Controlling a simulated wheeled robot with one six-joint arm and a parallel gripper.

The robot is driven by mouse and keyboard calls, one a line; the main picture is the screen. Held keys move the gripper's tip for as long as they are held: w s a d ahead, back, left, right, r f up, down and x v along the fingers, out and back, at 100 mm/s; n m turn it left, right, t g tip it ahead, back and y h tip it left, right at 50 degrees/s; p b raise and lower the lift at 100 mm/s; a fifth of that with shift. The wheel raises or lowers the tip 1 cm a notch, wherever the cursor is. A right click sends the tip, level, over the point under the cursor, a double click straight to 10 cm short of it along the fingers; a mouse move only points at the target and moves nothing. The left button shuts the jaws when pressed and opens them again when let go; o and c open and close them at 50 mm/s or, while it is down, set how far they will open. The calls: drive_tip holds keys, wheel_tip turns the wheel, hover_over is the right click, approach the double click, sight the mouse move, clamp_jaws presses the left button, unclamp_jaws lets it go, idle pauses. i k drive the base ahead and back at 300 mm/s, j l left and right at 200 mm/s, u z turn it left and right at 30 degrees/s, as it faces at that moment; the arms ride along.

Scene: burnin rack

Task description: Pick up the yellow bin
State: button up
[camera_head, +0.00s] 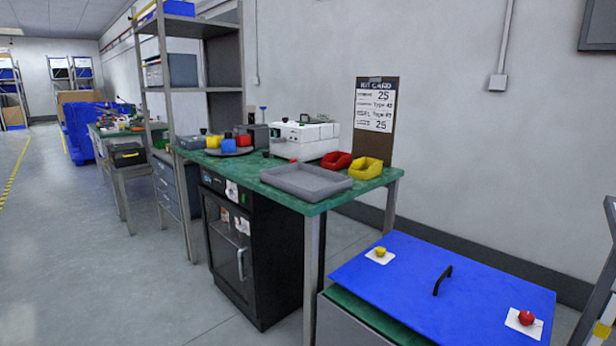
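The yellow bin (367,168) is a small open-topped tray on the green-topped workbench (345,191), near its right end. A similar red bin (337,161) stands just left of it, close beside it. The yellow bin looks upright, and I cannot tell what is inside it. My gripper is not in view.
A grey tray (305,181) lies on the bench in front of the bins. A white machine (304,137) and a kit card board (376,115) stand behind. A blue lid (440,285) with a black handle is at the lower right. The floor (90,260) at left is clear.

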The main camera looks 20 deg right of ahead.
sight(364, 168)
drive_tip(key=i+u, duration=0.35)
drive_tip(key=i, duration=1.15)
drive_tip(key=i+z, duration=0.6)
drive_tip(key=z, duration=0.2)
drive_tip(key=i+j+z, duration=0.25)
drive_tip(key=z, duration=0.15)
drive_tip(key=i+j+z, duration=0.1)
drive_tip(key=i+z, duration=0.3)
drive_tip(key=i+j+z, duration=0.15)
drive_tip(key=z, duration=0.3)
drive_tip(key=i+j+z, duration=0.2)
drive_tip(key=z, duration=0.2)
drive_tip(key=j, duration=0.1)
